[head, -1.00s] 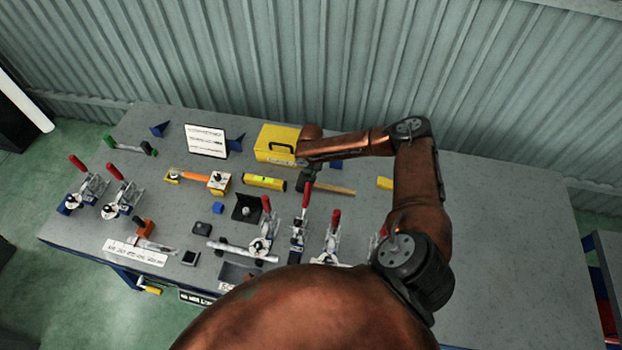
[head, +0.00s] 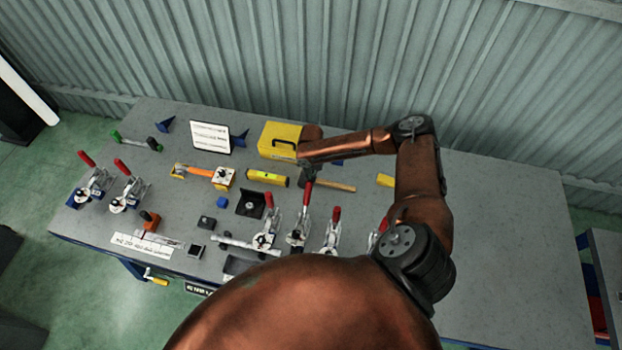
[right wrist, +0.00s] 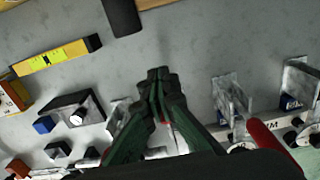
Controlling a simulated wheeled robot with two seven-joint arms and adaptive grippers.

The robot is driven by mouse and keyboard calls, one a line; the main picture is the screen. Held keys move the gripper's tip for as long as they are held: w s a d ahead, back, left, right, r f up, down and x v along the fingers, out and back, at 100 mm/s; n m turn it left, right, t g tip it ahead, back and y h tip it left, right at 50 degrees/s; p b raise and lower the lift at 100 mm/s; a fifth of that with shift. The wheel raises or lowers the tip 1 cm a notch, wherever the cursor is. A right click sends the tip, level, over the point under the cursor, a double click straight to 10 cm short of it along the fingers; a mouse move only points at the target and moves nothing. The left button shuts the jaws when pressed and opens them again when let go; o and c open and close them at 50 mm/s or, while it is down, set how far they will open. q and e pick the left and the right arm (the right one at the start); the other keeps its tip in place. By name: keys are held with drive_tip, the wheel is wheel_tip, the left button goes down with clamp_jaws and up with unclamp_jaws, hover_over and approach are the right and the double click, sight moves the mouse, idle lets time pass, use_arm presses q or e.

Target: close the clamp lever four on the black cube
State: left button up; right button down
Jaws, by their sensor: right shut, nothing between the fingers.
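Several toggle clamps with red levers stand on the grey bench. Counted from the left, the fourth clamp (head: 297,238) has its red lever (head: 306,196) standing up. My right gripper (head: 309,177) is shut and empty, and in the head view its tips overlap the top of that lever; I cannot tell whether they touch. In the right wrist view its green fingers (right wrist: 157,75) are together, with a bit of red and metal partly hidden behind them. A small black block (head: 207,222) lies left of the middle clamps; any black cube under the fourth clamp is hidden. My left gripper is out of view.
A hammer (head: 335,185), a yellow level (head: 267,177) and a yellow box (head: 280,141) lie behind the clamps. The third clamp (head: 265,236) and fifth clamp (head: 331,236) stand close on either side. The bench's right part is clear.

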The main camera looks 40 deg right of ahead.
sight(309, 187)
drive_tip(key=shift+s+a+f, duration=0.15)
drive_tip(key=shift+s+a, duration=0.05)
drive_tip(key=shift+s, duration=0.1)
drive_tip(key=shift+s+a+r+p, duration=0.5)
drive_tip(key=shift+a+p, duration=0.1)
drive_tip(key=shift+p, duration=0.55)
drive_tip(key=shift+s+a+r+p, duration=0.35)
drive_tip(key=shift+s+a+p, duration=0.1)
drive_tip(key=shift+s+a, duration=0.15)
drive_tip(key=shift+a, duration=0.15)
drive_tip(key=shift+s+a+r, duration=0.25)
drive_tip(key=shift+s+a, duration=0.25)
drive_tip(key=shift+s+a+r, duration=0.25)
drive_tip(key=shift+a+r, duration=0.35)
